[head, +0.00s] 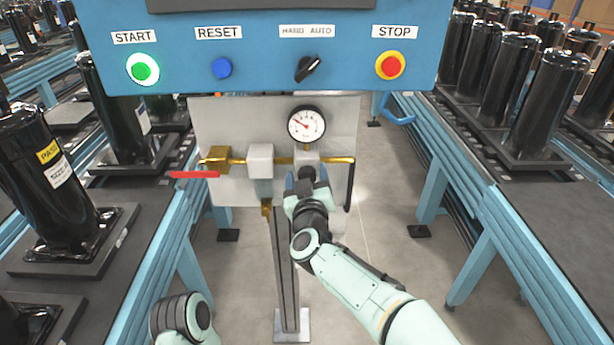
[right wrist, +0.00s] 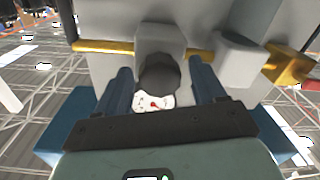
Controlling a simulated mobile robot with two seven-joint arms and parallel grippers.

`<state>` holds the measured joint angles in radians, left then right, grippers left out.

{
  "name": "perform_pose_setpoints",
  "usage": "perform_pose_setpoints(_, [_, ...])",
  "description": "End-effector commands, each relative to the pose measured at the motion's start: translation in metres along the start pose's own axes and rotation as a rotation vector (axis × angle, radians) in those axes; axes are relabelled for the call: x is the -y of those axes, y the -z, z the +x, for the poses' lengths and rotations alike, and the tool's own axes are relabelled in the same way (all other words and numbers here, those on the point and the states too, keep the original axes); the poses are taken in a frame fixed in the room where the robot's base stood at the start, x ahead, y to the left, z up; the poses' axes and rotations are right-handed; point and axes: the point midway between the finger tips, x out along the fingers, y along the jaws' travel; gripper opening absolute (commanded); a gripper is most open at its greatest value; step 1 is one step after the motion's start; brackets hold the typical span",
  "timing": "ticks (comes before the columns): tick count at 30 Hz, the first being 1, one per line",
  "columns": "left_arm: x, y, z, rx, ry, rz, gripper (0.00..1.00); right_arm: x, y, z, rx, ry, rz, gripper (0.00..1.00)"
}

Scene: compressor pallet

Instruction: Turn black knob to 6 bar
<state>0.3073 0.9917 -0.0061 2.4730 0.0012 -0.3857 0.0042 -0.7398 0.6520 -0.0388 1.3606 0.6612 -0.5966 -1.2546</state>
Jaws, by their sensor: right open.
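The black knob (right wrist: 158,75) sits on the front of the grey regulator block (right wrist: 160,40) in the right wrist view. My right gripper (right wrist: 160,70) is open, with one blue finger on each side of the knob. A gap shows on both sides, so the fingers look apart from it. In the head view my right gripper (head: 306,184) is in front of the regulator and mostly hides the knob. The round white pressure gauge (head: 306,125) is just above, its red needle pointing to the upper left; I cannot read the figures. My left gripper is out of view.
A blue control box (head: 262,62) with labelled buttons hangs over the grey panel (head: 225,115). A brass pipe with a red lever (head: 194,174) runs left, and a black hose (head: 349,185) hangs right. Conveyors with black cylinders (head: 45,185) flank both sides.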

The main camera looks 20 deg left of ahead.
Motion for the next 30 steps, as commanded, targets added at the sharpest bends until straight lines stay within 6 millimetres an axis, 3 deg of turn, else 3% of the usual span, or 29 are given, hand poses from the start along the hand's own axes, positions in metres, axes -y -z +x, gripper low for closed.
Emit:
perform_pose_setpoints(5, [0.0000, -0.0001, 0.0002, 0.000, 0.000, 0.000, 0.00, 0.0000, -0.0003, -0.0001, 0.000, 0.000, 0.000, 0.69])
perform_pose_setpoints(10, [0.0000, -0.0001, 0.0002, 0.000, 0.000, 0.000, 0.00, -0.0001, -0.0003, -0.0002, 0.000, 0.000, 0.000, 0.14])
perform_pose_setpoints(20, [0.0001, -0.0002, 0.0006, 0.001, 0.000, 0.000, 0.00, -0.0003, -0.0002, -0.0003, -0.001, -0.001, 0.029, 0.14])
perform_pose_setpoints(30, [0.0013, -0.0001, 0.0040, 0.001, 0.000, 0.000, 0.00, -0.0014, -0.0010, -0.0002, -0.007, -0.003, 0.236, 0.14])
